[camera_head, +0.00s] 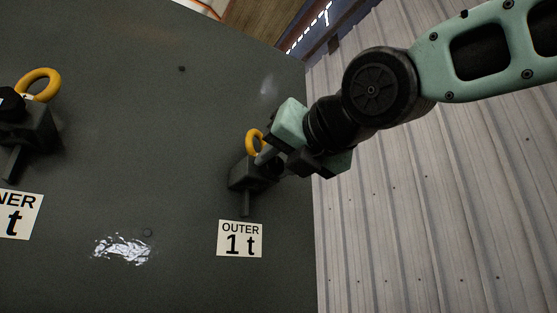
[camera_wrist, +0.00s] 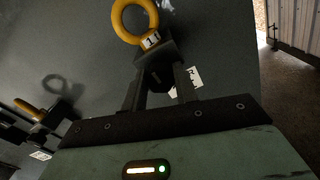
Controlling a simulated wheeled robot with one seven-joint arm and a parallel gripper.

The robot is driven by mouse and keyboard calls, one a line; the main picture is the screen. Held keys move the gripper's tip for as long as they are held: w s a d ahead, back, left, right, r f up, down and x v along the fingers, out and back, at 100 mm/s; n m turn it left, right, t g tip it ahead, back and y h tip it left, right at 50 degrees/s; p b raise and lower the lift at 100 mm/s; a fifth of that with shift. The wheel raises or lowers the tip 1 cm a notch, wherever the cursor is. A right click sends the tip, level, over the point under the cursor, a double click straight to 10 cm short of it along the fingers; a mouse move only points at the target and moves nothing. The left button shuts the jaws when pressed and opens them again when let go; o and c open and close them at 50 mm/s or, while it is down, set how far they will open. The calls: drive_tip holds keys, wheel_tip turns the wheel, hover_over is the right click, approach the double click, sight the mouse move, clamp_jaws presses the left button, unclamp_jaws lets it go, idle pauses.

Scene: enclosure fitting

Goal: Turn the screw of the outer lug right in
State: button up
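The outer lug (camera_head: 246,178) is a dark block with a yellow ring (camera_head: 255,142), fixed to the dark grey panel above the label "OUTER 1 t" (camera_head: 240,239). In the wrist view its yellow ring (camera_wrist: 134,22) carries a small tag marked 1. My gripper (camera_head: 270,158) reaches the lug from the right and hides part of it. In the wrist view the fingers of my gripper (camera_wrist: 160,84) stand on both sides of the dark screw head (camera_wrist: 158,74) and appear to touch it. How deep the screw sits is hidden.
The inner lug (camera_head: 28,130), with a yellow ring and black screw head, is on the panel (camera_head: 150,150) at the left, above its partly cut-off label (camera_head: 18,214). A shiny patch (camera_head: 122,249) marks the panel. A pale ribbed wall (camera_head: 420,220) lies to the right.

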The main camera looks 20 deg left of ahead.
drive_tip(key=shift+c, duration=0.9)
